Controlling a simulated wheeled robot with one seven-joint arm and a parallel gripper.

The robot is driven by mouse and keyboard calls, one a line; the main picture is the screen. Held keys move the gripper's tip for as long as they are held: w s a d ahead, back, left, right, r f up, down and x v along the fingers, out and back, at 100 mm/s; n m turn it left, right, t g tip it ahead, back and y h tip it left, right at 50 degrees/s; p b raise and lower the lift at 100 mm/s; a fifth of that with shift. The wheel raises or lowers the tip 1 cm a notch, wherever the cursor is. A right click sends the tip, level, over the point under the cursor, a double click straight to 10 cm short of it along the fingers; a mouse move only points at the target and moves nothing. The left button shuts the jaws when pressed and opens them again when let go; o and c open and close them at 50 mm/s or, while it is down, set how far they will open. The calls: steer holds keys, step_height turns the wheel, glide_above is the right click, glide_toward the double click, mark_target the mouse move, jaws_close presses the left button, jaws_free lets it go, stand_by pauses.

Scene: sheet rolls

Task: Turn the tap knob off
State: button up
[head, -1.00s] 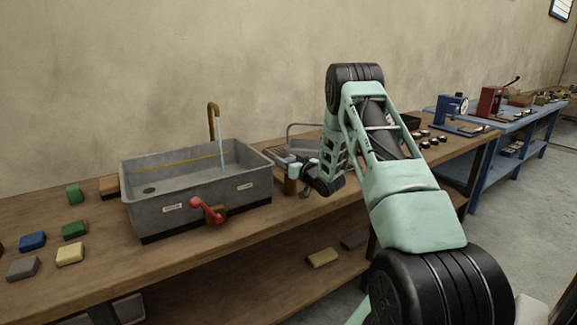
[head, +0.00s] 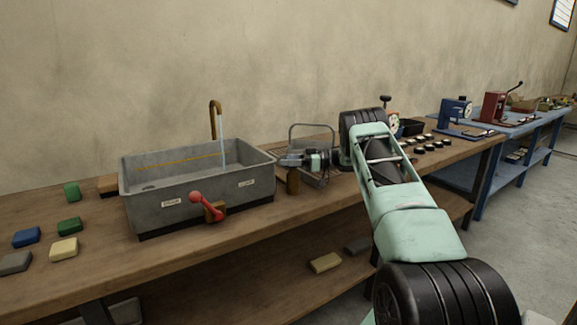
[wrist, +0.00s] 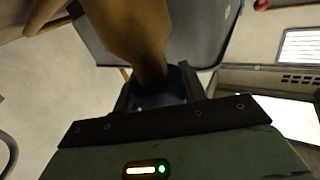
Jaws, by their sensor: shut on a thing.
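The red tap knob (head: 207,206) is a lever with a ball end, on a brown mount at the front of the grey sink (head: 155,215). A thin stream of water (head: 221,127) runs from the brown spout (head: 214,104) into the sink. My gripper (head: 287,160) is just right of the sink, apart from the knob. It is shut on a brown, handle-like thing (head: 293,183) that hangs down beside the sink. In the wrist view the brown thing (wrist: 135,35) fills the top middle, with a dark blue part between the fingers (wrist: 158,92).
A wire rack (head: 313,135) stands behind my gripper on the wooden bench (head: 105,265). Green, blue, yellow and grey blocks lie left of the sink. Small round pieces lie right of my arm. A blue bench (head: 510,150) with machines stands farther right. The bench in front of the sink is clear.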

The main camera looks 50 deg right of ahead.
steer(key=shift+s+a+f+n+g+y+b, duration=0.1)
steer(key=shift+n+g+y+b, duration=0.35)
steer(key=shift+n+g+y, duration=0.25)
steer(key=shift+s+a+n+g+y+b, duration=0.1)
steer(key=shift+n+g+y+b, duration=0.35)
steer(key=shift+g, duration=0.35)
steer(key=shift+n+g+y, duration=0.25)
steer(key=shift+g, duration=0.15)
steer(key=o, duration=1)
steer(key=shift+d, duration=0.1)
